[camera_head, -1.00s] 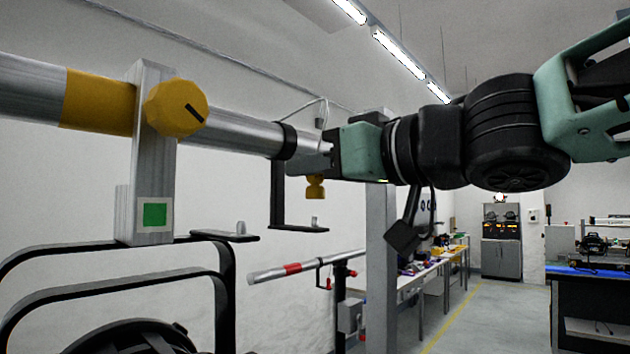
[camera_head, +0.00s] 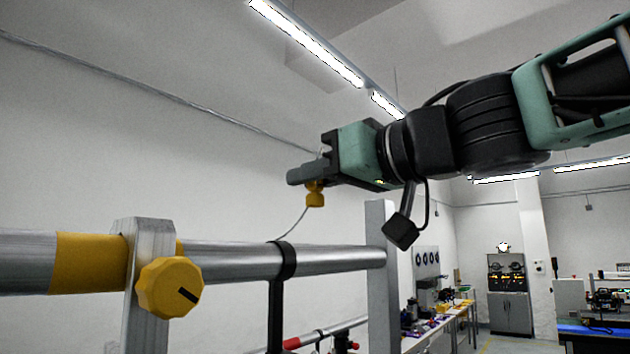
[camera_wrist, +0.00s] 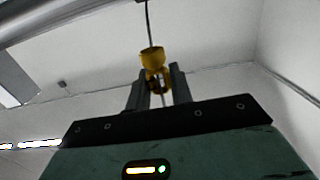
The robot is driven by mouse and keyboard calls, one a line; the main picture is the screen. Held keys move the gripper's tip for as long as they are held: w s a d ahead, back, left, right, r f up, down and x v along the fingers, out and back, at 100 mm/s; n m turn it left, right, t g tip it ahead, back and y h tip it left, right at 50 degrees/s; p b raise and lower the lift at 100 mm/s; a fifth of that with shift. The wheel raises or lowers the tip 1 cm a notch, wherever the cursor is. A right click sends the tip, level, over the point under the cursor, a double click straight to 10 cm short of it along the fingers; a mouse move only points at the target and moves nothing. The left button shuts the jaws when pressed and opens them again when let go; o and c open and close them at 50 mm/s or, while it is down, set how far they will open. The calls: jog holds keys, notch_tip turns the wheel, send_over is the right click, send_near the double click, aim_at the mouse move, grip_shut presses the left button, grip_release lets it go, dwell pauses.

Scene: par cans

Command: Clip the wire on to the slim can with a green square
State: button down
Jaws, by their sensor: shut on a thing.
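My gripper (camera_head: 298,176) is shut on a yellow clip (camera_head: 315,194) at the end of a thin wire. The clip also shows between the fingers in the wrist view (camera_wrist: 153,66). The wire (camera_head: 299,222) runs from the clip down to the metal bar (camera_head: 225,261), near a black band. My gripper is above and apart from the bar. The green square and the can body are out of view below.
A black hanger (camera_head: 276,310) drops from the bar's band (camera_head: 284,261). A grey post (camera_head: 380,260) stands at the bar's right end. The space above the bar is clear.

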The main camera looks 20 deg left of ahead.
jog(key=shift+f+b, duration=5.65)
jog(key=shift+f, duration=1.85)
